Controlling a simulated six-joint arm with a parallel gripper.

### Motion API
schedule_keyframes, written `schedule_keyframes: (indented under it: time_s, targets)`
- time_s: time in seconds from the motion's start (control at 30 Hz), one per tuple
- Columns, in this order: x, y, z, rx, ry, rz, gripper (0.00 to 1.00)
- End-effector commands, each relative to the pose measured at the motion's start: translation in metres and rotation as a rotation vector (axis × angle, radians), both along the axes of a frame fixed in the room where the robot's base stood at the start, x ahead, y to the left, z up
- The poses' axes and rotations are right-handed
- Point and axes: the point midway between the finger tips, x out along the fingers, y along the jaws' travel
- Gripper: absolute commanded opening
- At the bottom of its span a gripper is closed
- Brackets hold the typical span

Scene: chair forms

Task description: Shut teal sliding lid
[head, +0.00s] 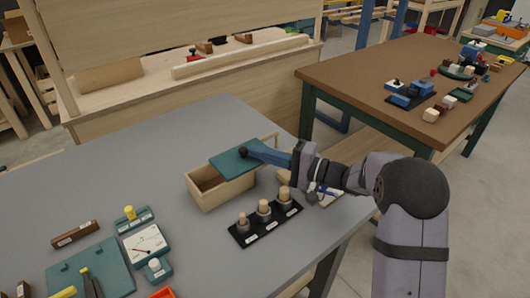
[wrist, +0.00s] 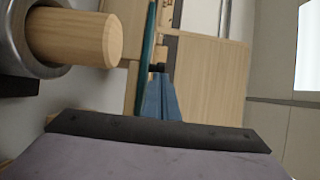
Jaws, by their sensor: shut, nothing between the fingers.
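The teal sliding lid (head: 232,165) lies partly over a light wooden box (head: 212,198) on the grey table. The box's left part is uncovered, and its inside shows empty there. A dark round knob (head: 243,153) stands on the lid. My gripper (head: 252,152) is shut, its blue fingertips close to the knob's right side; I cannot tell if they touch. In the wrist view the lid (wrist: 147,60) shows as a thin edge, with the knob (wrist: 157,68) just beyond my blue fingers (wrist: 160,80). The lid's right end is partly hidden by my fingers.
A black strip (head: 265,230) with several wooden-topped weights stands just in front of the box, below my gripper. A teal gauge (head: 146,243) and a dark wooden block (head: 75,234) lie to the left. The table behind the box is clear.

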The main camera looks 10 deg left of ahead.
Motion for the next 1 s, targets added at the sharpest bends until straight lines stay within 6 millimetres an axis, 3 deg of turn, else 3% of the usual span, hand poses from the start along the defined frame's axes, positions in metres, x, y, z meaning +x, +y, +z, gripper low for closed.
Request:
schedule_keyframes:
  time_s: [0.37,0.8,1.0]
  targets:
    - [0.001,0.000,0.008,0.001,-0.001,0.000,0.00]
    - [0.000,0.000,0.073,0.001,-0.004,0.000,0.00]
    - [0.000,0.000,0.094,-0.001,-0.002,0.000,0.00]
